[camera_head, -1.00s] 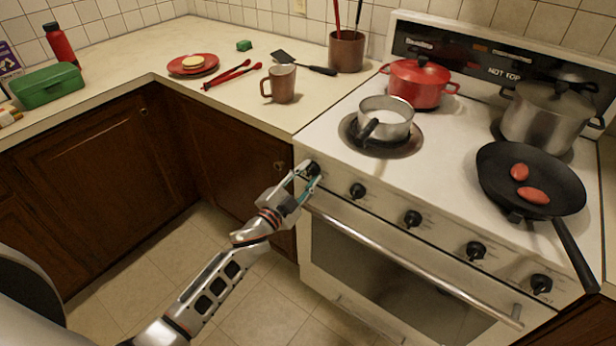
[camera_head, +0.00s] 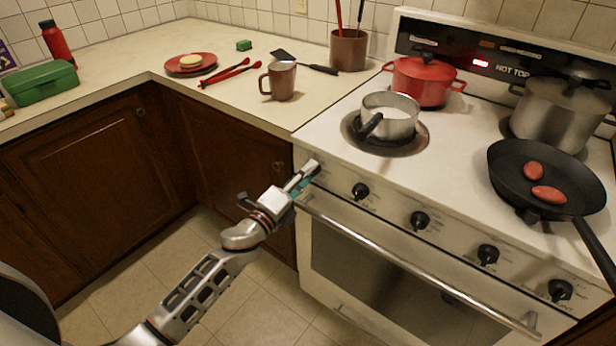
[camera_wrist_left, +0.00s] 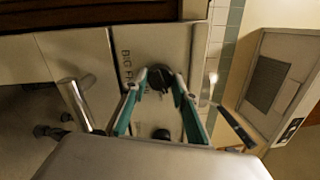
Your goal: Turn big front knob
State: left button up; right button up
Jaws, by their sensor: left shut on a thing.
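My left gripper (camera_head: 308,174) is at the far-left end of the stove's front panel. In the left wrist view its two fingers (camera_wrist_left: 160,82) close around a black knob (camera_wrist_left: 158,76), beside lettering that begins "BIG FR". In the head view the gripper hides this knob. A red light (camera_head: 481,63) glows on the stove's back panel beside the words "HOT TOP". My right gripper is not in view.
Several other black knobs, such as this one (camera_head: 361,190), line the panel to the right. The oven handle (camera_head: 420,262) runs just below. A black pan (camera_head: 548,180) has its handle over the front edge. A brown mug (camera_head: 283,80) stands on the counter.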

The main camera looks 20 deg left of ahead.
pick_arm(q)
jog(key=shift+f+m+b, duration=0.15)
jog(key=shift+m+b, duration=0.15)
jog(key=shift+m, duration=0.9)
jog(key=shift+m+h, duration=0.3)
jog(key=shift+m, duration=0.5)
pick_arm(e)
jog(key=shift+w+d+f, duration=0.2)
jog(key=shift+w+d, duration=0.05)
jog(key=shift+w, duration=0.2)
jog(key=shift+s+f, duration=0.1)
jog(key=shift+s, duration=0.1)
pick_arm(q)
jog(key=o, duration=1.1)
jog(key=shift+s, duration=0.1)
jog(key=v, duration=1.2)
jog(key=shift+a, duration=0.1)
